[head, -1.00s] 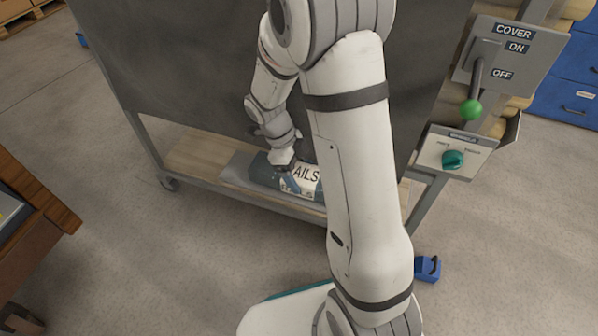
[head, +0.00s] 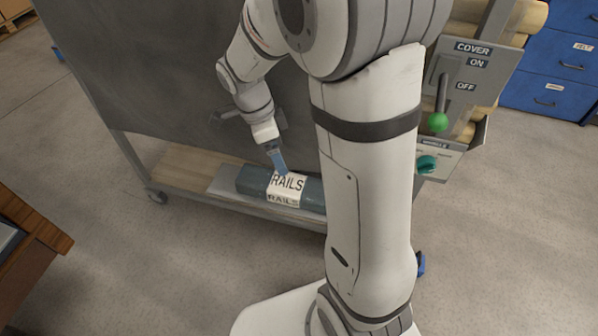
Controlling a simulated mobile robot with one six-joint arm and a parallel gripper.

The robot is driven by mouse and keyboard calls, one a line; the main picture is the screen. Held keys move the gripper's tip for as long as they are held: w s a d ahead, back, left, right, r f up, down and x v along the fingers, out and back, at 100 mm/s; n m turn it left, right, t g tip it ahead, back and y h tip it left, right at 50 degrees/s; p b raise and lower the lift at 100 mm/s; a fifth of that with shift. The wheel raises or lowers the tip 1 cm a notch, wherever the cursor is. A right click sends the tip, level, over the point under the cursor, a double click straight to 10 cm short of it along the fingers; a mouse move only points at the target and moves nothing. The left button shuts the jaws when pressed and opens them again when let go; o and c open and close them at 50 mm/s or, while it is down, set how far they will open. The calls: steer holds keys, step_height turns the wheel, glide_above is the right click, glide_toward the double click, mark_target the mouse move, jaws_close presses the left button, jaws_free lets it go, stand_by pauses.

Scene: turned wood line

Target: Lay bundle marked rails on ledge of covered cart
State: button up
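The bundle marked RAILS (head: 310,190) is a blue-grey pack with a white label band. It lies lengthwise on the ledge (head: 175,170), a low shelf along the covered cart's side, with a grey plate under it. The dark grey cover (head: 150,75) hangs over the cart above the ledge. My gripper (head: 280,165) points down over the bundle, its tip overlapping the label's upper edge. I see its fingers edge-on, so their opening and any contact are unclear. My arm hides the bundle's right end.
A COVER panel with ON and OFF marks has a lever with a green knob (head: 438,122), pointing down. A teal knob (head: 427,164) sits below. A wooden desk (head: 35,240) stands at left, blue drawers (head: 550,70) at right. Floor between desk and cart is clear.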

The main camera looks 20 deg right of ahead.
steer(key=s+r+n+t+y, duration=0.1)
steer(key=s+r+n, duration=0.1)
steer(key=s+n, duration=0.4)
steer(key=s+d+r+n+t+y, duration=0.1)
steer(key=s+n, duration=0.5)
steer(key=n, duration=0.7)
step_height(320, 180, up, 2)
steer(key=shift+s+d+r+t+y, duration=0.1)
steer(key=shift+s+d+t+y, duration=0.2)
steer(key=shift+t, duration=0.3)
step_height(320, 180, up, 34)
steer(key=t+p, duration=0.1)
steer(key=p, duration=2.9)
steer(key=shift+s+d+f, duration=0.25)
steer(key=shift+s, duration=0.05)
